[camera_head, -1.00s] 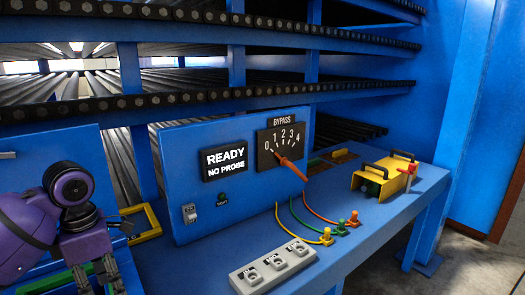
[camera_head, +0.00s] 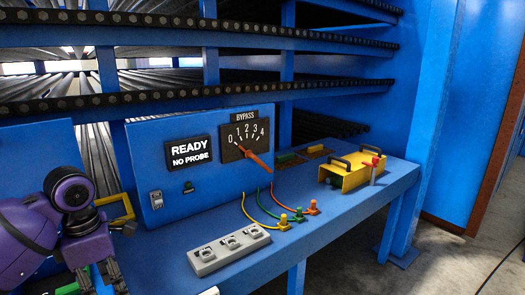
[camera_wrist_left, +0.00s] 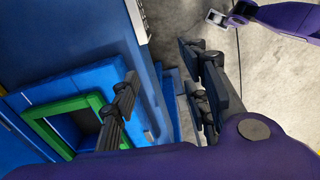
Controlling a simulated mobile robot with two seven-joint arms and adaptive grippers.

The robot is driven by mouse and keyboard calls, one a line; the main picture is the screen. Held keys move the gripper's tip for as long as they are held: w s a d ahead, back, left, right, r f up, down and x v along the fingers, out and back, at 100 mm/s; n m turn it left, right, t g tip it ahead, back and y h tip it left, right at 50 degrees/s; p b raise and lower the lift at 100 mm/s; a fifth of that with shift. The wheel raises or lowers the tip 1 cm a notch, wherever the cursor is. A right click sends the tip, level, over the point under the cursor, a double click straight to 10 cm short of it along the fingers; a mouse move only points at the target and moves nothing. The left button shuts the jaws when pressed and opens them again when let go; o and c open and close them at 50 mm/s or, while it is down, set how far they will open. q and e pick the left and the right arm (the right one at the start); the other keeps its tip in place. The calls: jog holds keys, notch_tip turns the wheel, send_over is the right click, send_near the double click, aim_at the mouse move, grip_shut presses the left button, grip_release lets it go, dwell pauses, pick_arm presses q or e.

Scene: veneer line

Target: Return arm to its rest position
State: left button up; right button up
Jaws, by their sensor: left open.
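My left gripper (camera_head: 97,277) is at the lower left of the head view, in front of the blue panel. In the left wrist view the left gripper (camera_wrist_left: 165,98) has its fingers spread wide with nothing between them. A green frame (camera_wrist_left: 65,125) lies beyond and left of the fingers. Another purple arm of mine (camera_wrist_left: 285,18) enters at the upper right there; its dark end is beside a small pale block (camera_wrist_left: 217,17), and I cannot tell whether it grips it.
The bench (camera_head: 330,222) carries a grey three-socket block (camera_head: 228,249), coloured cable plugs (camera_head: 298,215) and a yellow handled box (camera_head: 350,173). A panel display (camera_head: 190,153) reads READY, NO PROBE. The BYPASS dial (camera_head: 248,132) stands beside it. Open floor (camera_head: 450,255) shows at the right.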

pick_arm(q)
jog(key=s+d+f+m+t+h, duration=0.1)
jog(key=d+f+m, duration=0.25)
jog(key=f, duration=0.55)
jog(key=s+d+f+m+t+h, duration=0.15)
jog(key=f+m, duration=0.25)
jog(key=f, duration=0.5)
jog(key=s+d+f+m+t, duration=0.15)
jog(key=d+f+m, duration=0.25)
jog(key=f, duration=0.6)
jog(key=s+d+f+m+t+y, duration=0.1)
jog(key=s+d+f+m+t, duration=0.1)
jog(key=s+m, duration=0.5)
jog(key=s+d+f+m+t+y, duration=0.1)
jog(key=s+d+f+m+t, duration=0.1)
jog(key=s+d+f+m, duration=0.3)
jog(key=s+f+m, duration=0.1)
jog(key=s+m, duration=0.1)
jog(key=s, duration=0.1)
jog(key=shift+d+t, duration=0.2)
jog(key=shift+t, duration=0.1)
pick_arm(e)
jog(key=shift+w+a, duration=0.15)
jog(key=shift+a, duration=0.2)
pick_arm(q)
jog(key=shift+f, duration=0.1)
pick_arm(e)
jog(key=shift+c, duration=0.4)
